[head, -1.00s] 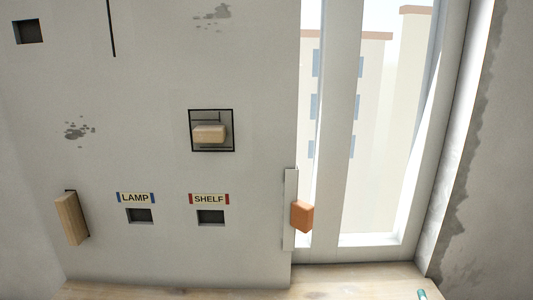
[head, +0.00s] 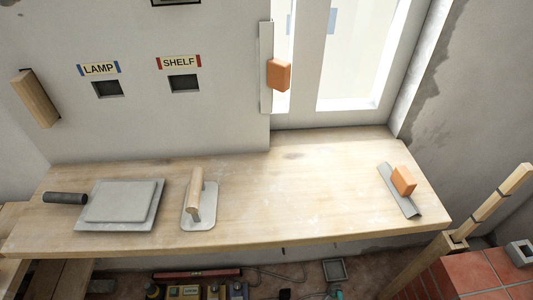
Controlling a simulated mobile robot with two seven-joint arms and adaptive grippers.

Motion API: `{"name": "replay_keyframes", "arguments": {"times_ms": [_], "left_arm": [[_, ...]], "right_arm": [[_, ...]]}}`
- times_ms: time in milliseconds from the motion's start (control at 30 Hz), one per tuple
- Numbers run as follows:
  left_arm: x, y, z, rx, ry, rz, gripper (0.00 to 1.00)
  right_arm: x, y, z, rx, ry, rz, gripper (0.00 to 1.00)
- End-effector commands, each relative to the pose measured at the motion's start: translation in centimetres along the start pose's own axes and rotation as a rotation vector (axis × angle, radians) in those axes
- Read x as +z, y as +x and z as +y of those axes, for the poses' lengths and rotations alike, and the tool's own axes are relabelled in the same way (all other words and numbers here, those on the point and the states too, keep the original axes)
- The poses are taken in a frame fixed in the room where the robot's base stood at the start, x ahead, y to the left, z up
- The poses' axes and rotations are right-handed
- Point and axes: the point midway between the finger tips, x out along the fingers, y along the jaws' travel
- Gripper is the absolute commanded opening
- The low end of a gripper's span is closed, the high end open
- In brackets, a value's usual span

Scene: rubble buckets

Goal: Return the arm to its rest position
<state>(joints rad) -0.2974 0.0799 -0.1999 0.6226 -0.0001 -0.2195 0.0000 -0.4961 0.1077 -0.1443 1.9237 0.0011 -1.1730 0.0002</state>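Neither of my arms nor grippers shows in the head view, so I cannot see their pose or whether they hold anything. The view takes in a wall with a LAMP label (head: 98,69) and a SHELF label (head: 178,62), each above a dark square recess. Below the wall is a wooden workbench (head: 290,205).
On the bench lie a grey hawk with a dark handle (head: 120,203), a float with a wooden handle (head: 196,200) and an orange-handled grey tool (head: 401,189). Another orange block (head: 278,74) is at the window edge. Reddish tiles (head: 475,270) are at lower right. The bench middle is clear.

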Motion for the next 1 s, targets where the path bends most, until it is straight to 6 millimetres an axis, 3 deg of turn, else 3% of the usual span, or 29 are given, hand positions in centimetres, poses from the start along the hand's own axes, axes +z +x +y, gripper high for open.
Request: {"name": "replay_keyframes", "arguments": {"times_ms": [33,200,300,433,600,700,800,1000], "left_arm": [[0.2,1.1,0.0,0.0,0.0,-0.001,0.66],[0.5,3.0,0.1,0.0,0.0,-0.004,0.66],[0.8,4.1,0.1,0.0,0.0,-0.006,0.66],[0.9,5.4,0.1,0.0,0.0,-0.007,0.66],[1.1,6.6,0.1,0.0,0.0,-0.008,0.66],[1.1,6.9,0.2,0.001,0.0,-0.008,0.66],[1.1,7.0,0.2,0.001,0.0,-0.008,0.66],[1.1,7.0,0.2,0.001,0.0,-0.008,0.66]], "right_arm": [[1.6,3.4,-0.2,-0.002,-0.002,-0.021,1.0],[7.0,12.2,-0.5,-0.006,-0.01,-0.061,1.0],[11.0,16.5,-0.7,-0.008,-0.016,-0.085,1.0],[16.5,20.8,-0.9,-0.011,-0.023,-0.114,1.0],[22.3,23.6,-0.9,-0.013,-0.03,-0.141,1.0],[24.3,24.2,-0.9,-0.014,-0.033,-0.148,1.0],[25.3,24.3,-0.9,-0.014,-0.035,-0.152,1.0],[25.4,24.3,-0.9,-0.014,-0.035,-0.152,1.0]]}}
